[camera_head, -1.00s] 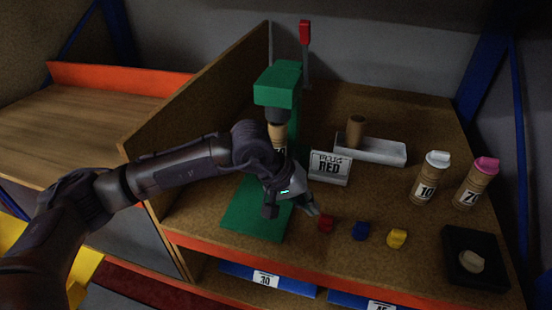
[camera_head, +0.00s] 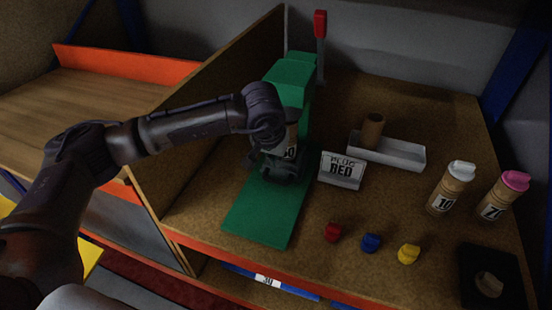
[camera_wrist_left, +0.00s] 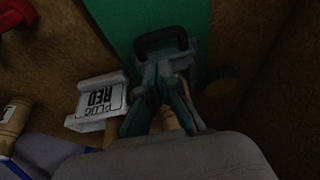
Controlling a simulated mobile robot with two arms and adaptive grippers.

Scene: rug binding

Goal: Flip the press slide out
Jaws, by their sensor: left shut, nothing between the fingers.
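The green press (camera_head: 290,84) stands at the back left of the bench, its green base plate (camera_head: 262,217) reaching toward the front edge. A grey slide with a dark loop handle shows over the green plate in the left wrist view (camera_wrist_left: 163,43). My left gripper (camera_head: 284,170) is low inside the press front; its fingers in the wrist view (camera_wrist_left: 163,75) are closed, empty, and close to the handle. I cannot tell if they touch it. A tube with a number label (camera_head: 291,140) stands in the press, partly hidden by my arm. My right gripper is not in view.
A "PLUG RED" sign (camera_head: 342,170) stands right of the press, near a white tray (camera_head: 405,154) with a brown tube. Red (camera_head: 333,232), blue (camera_head: 371,243) and yellow (camera_head: 409,253) plugs lie in front. Two capped tubes stand right. A wooden panel (camera_head: 205,120) borders the left.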

